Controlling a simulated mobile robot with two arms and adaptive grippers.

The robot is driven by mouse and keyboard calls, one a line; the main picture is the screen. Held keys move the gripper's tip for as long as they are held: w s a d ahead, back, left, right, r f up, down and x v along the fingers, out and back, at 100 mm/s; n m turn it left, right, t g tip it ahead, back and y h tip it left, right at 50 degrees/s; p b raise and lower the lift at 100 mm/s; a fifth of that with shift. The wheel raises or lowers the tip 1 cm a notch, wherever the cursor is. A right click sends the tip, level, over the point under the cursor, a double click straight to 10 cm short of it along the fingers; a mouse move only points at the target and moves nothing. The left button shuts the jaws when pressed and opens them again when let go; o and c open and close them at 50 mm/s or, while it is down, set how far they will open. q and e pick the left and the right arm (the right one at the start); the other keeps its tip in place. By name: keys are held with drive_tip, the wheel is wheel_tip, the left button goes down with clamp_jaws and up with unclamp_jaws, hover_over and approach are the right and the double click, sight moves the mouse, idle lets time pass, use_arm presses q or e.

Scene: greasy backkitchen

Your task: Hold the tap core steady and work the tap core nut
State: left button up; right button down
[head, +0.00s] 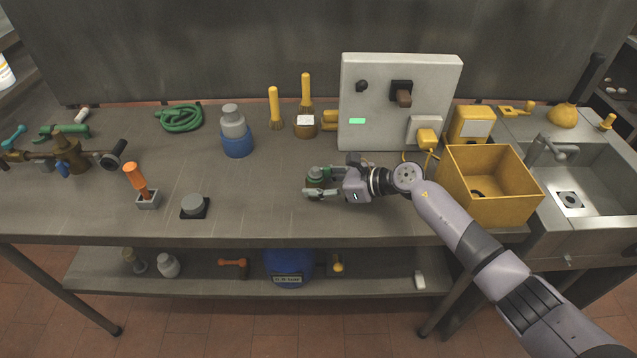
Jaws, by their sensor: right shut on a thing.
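My right gripper (321,183) reaches in from the right, low over the middle of the bench. It is shut on a small piece with a green top and a darker body (316,175), which I take to be the tap core. The piece looks upright and is partly hidden by the fingers. I cannot make out the tap core nut apart from it. My left gripper is not in view.
A grey control box (385,85) stands behind the gripper, and an open yellow bin (510,205) stands right of it. A blue-based grey bottle (237,140), a round grey knob (193,206) and an orange-handled tool (136,177) stand left. Brass pipework (70,152) lies far left.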

drive_tip(key=shift+s+f, duration=0.1)
drive_tip(key=shift+f, duration=0.15)
drive_tip(key=c, duration=1.4)
unclamp_jaws()
drive_tip(key=o, duration=0.5)
drive_tip(key=shift+r, duration=0.1)
drive_tip(key=v, duration=1.2)
drive_tip(key=shift+r, duration=0.1)
